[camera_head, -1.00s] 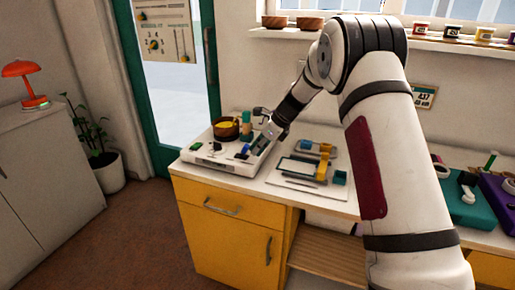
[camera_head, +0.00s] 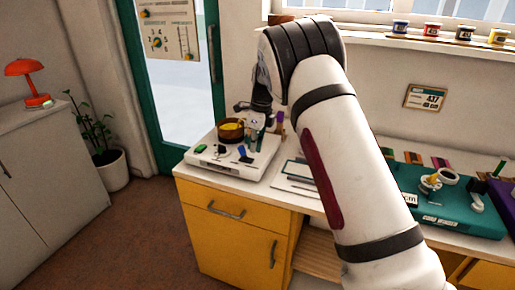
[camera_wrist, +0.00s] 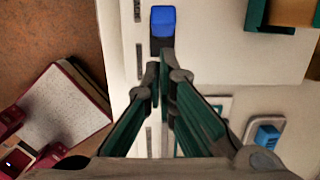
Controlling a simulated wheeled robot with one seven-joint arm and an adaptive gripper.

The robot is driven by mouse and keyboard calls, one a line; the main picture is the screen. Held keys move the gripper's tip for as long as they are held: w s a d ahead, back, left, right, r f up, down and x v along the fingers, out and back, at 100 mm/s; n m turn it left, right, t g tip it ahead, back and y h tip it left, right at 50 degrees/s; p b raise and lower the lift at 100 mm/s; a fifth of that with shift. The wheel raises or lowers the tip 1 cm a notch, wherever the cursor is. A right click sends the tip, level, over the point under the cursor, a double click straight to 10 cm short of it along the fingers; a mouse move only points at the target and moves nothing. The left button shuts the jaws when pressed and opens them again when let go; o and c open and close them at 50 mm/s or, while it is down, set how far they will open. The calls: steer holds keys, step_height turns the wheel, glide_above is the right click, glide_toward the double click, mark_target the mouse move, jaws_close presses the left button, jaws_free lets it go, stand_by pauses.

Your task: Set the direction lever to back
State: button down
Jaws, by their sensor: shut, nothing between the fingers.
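The white control box (camera_head: 222,166) stands on the counter and carries several coloured controls. A blue-topped lever (camera_head: 242,152) with a dark stem is near its front right edge; which control is the direction lever I cannot tell for sure. In the wrist view a blue knob (camera_wrist: 162,20) with a dark part below it lies just ahead of my fingertips. My gripper (camera_wrist: 166,76) is shut and empty, its tips apparently close to that dark part; contact is unclear. In the head view my gripper (camera_head: 258,132) is over the box's back right, partly hidden by the arm.
A brown bowl with yellow contents (camera_head: 231,131) sits at the back of the box. A green switch (camera_head: 200,149) is at its left. In the wrist view a blue button (camera_wrist: 267,135) on a grey plate lies right. A teal box (camera_head: 440,208) stands farther right on the counter.

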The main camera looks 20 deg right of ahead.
steer(key=shift+r, duration=0.15)
steer(key=shift+r, duration=0.65)
step_height(320, 180, up, 12)
steer(key=s+d+p, duration=0.1)
steer(key=shift+d+f, duration=0.25)
stand_by(0.5)
steer(key=shift+s, duration=0.15)
